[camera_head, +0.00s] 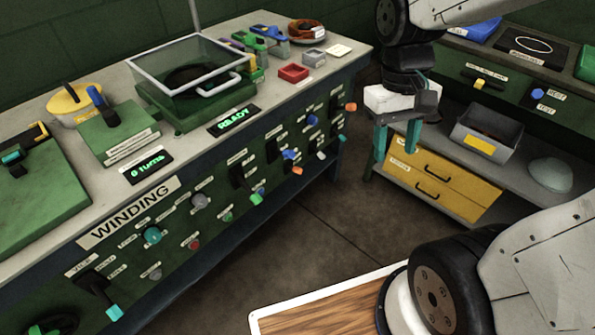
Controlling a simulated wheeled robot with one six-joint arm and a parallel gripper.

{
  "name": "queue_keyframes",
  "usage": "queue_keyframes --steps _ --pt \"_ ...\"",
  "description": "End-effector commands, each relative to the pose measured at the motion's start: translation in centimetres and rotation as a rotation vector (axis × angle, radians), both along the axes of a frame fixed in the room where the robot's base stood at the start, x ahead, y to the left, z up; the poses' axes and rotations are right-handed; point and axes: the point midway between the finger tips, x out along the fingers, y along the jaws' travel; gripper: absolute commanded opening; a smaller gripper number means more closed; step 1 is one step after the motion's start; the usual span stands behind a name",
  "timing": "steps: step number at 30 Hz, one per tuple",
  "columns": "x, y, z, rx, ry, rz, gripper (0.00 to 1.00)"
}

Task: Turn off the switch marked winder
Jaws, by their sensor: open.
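The front panel of the bench marked WINDING (128,212) carries several switches and knobs with small labels. I cannot read which one says winder. A lever with a teal tip (115,312) is at lower left, a lever with a green tip (257,198) near the middle. Levers with blue (288,155) and orange (350,106) tips are farther right. My gripper (397,148) hangs at the upper right, fingers pointing down and apart. It is open and empty, to the right of the panel and seemingly clear of it.
On the bench stand a clear-lidded box (190,70), a READY display (234,121) and a "turns" display (146,168). A second bench with yellow drawers (445,178) and a grey bin (486,135) is at right. Bare floor (320,215) lies between the benches.

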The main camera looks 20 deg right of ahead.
Motion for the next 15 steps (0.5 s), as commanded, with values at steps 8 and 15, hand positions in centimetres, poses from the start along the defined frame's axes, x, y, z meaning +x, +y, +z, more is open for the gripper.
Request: queue_keyframes --steps 8,15 --pt "7.9 -3.3 -8.3 -0.048 0.028 0.026 0.46" --pt "14.5 -6.1 -17.9 -0.072 -0.034 0.082 0.46"
